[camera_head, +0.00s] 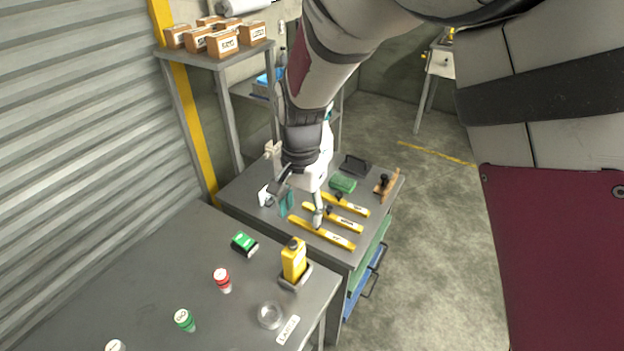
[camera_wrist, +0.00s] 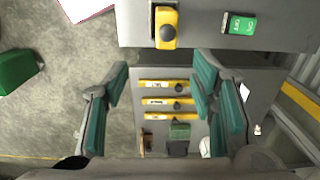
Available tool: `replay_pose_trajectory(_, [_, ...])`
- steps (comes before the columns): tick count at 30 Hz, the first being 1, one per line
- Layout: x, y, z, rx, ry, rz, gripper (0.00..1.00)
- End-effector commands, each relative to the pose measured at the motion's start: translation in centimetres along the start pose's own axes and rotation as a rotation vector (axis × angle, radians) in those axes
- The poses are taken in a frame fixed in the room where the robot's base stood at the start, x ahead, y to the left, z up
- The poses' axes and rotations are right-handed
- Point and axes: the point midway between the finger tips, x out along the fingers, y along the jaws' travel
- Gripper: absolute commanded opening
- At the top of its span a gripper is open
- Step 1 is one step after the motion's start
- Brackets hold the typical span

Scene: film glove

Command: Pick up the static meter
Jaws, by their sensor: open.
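A yellow upright device with a dark knob on top, which I take to be the static meter (camera_head: 294,258), stands in a grey holder (camera_head: 301,279) on the near grey table. In the wrist view the yellow device (camera_wrist: 166,28) is seen from above at the top centre, beyond my fingertips. My gripper (camera_head: 302,206) is open and empty above the second bench, behind the device in the head view and apart from it. In the wrist view, my gripper's teal-padded fingers (camera_wrist: 160,88) are spread wide with nothing between them.
A green box (camera_head: 244,243), red-capped and green-capped containers (camera_head: 222,279) and a clear round dish (camera_head: 270,315) are on the near table (camera_head: 150,270). Several yellow bars (camera_head: 332,217) and a green pad (camera_head: 343,184) lie on the second bench. A shelf holds several boxes (camera_head: 222,44).

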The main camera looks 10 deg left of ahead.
Motion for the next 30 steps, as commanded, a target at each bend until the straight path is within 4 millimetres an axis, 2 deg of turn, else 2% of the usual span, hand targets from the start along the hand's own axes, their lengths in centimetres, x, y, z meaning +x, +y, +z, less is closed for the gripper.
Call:
replay_pose_trajectory(1, [0.5, -0.4, 1.0, 0.004, 0.001, 0.013, 0.52])
replay_pose_trajectory(4, [1.4, -1.0, 1.8, 0.014, 0.004, 0.024, 0.52])
replay_pose_trajectory(8, [2.8, -1.3, 1.8, 0.019, 0.003, 0.03, 0.52])
replay_pose_trajectory(18, [9.0, -1.2, 1.5, 0.018, 0.003, 0.028, 0.52])
replay_pose_trajectory(30, [11.9, -1.1, 1.5, 0.016, 0.004, 0.027, 0.52])
